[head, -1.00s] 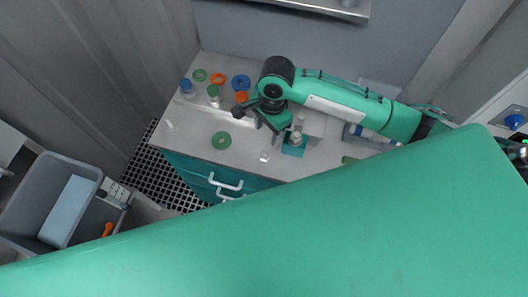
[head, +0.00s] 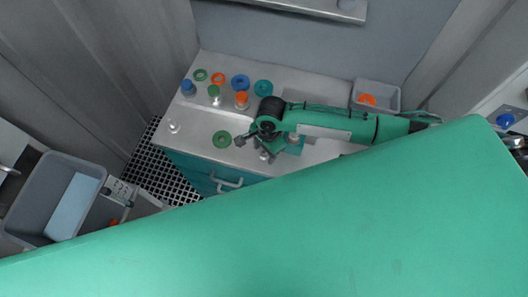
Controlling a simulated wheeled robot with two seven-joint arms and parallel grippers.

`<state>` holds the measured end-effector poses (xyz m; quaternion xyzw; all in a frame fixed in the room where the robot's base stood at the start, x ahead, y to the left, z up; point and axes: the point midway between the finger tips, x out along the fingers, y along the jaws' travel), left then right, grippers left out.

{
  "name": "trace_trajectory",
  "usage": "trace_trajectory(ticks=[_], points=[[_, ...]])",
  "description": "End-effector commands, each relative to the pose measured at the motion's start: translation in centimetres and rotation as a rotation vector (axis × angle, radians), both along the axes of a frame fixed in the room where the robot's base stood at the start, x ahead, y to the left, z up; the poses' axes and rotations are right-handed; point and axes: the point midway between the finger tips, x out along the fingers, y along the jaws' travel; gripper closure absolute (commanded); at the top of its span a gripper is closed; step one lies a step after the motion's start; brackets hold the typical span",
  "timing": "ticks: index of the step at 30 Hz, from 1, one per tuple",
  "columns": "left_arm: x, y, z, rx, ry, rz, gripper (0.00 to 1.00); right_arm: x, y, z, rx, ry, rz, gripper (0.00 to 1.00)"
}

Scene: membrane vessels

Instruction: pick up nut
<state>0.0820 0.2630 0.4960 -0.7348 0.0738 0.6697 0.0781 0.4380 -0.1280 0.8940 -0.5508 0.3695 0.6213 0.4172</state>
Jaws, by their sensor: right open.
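Ring-shaped nuts lie on the grey worktop. A green nut (head: 222,139) lies near the front, a little left of my right gripper (head: 253,149). At the back lie another green nut (head: 200,74), an orange nut (head: 218,78), a blue nut (head: 240,81) and a teal nut (head: 263,87). One more orange nut (head: 367,99) lies in a grey tray. My right gripper is open, near the worktop's front, pointing down and partly hidden by its own wrist. No nut shows between its fingers. My left gripper is not in view.
A small pale piece (head: 175,127) is at the left edge. The grey tray (head: 391,107) stands at the right. A teal fixture (head: 297,146) is beside my right wrist.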

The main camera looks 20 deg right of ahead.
Motion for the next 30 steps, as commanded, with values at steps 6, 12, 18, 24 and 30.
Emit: trace_trajectory(ticks=[6, 12, 18, 24, 30], points=[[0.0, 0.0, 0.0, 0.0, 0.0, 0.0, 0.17, 0.0, 0.0, 0.0, 0.0, 0.0, 0.0, 0.72], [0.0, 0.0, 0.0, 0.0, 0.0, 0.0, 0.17, 0.0, 0.0, 0.0, 0.0, 0.0, 0.0, 0.95], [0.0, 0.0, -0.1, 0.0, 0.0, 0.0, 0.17, 0.0, 0.0, 0.1, 0.0, 0.0, -0.001, 0.95], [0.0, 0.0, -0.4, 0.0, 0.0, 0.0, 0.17, 0.0, 0.0, 1.4, 0.002, -0.001, -0.001, 0.95], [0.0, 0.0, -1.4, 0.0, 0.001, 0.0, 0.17, 0.1, 0.0, 5.7, 0.003, -0.004, 0.001, 0.95]])
